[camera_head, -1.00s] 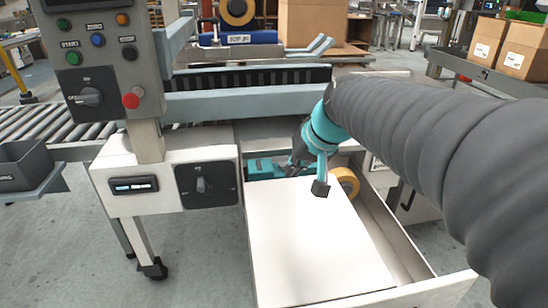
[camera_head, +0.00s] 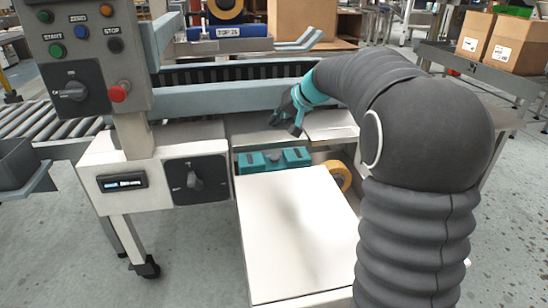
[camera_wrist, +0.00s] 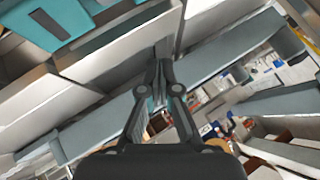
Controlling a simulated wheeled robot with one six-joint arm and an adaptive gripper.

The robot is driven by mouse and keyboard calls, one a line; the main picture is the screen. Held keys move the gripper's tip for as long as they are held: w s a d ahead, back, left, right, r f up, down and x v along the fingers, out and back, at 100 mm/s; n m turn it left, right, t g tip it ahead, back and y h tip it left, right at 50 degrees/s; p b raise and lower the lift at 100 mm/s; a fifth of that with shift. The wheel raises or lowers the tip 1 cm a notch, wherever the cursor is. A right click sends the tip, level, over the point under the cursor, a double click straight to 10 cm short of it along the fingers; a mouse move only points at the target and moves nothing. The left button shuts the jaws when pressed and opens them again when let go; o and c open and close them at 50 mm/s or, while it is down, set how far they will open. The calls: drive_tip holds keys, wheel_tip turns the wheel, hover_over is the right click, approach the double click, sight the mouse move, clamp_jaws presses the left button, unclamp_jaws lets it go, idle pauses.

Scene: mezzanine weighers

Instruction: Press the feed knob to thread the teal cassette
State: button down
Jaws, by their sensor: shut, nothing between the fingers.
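The teal cassette (camera_head: 254,163) sits in the open compartment under the machine's front rail, behind a white panel, with small dark details on its top. In the wrist view, a teal piece with a dark slot (camera_wrist: 66,18), likely the same cassette, shows at the upper left. My gripper (camera_head: 273,122) is above and behind the cassette, near the grey rail, apart from the cassette. In the wrist view, my gripper (camera_wrist: 158,66) has its fingertips together and empty. A dark rotary knob (camera_head: 194,181) is on a black plate left of the compartment. I cannot tell which knob is the feed knob.
A yellow tape roll (camera_head: 339,176) stands right of the cassette. A control box (camera_head: 88,58) with buttons and a red knob stands at the left. The long grey rail (camera_head: 215,99) runs behind.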

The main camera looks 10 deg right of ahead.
drive_tip(key=shift+f, duration=0.15)
drive_tip(key=b, duration=0.5)
hover_over(276, 157)
wheel_tip(276, 157, down, 7)
drive_tip(key=shift+s+f, duration=0.1)
drive_tip(key=shift+f, duration=0.05)
drive_tip(key=shift+f+b, duration=0.65)
drive_tip(key=shift+f, duration=0.1)
idle(0.6)
drive_tip(key=shift+f+b, duration=0.3)
drive_tip(key=shift+b, duration=0.25)
drive_tip(key=shift+f+b, duration=0.8)
drive_tip(key=shift+f, duration=0.05)
idle(0.9)
drive_tip(key=shift+r, duration=0.1)
idle(0.3)
drive_tip(key=shift+r+p, duration=0.8)
drive_tip(key=shift+r, duration=0.4)
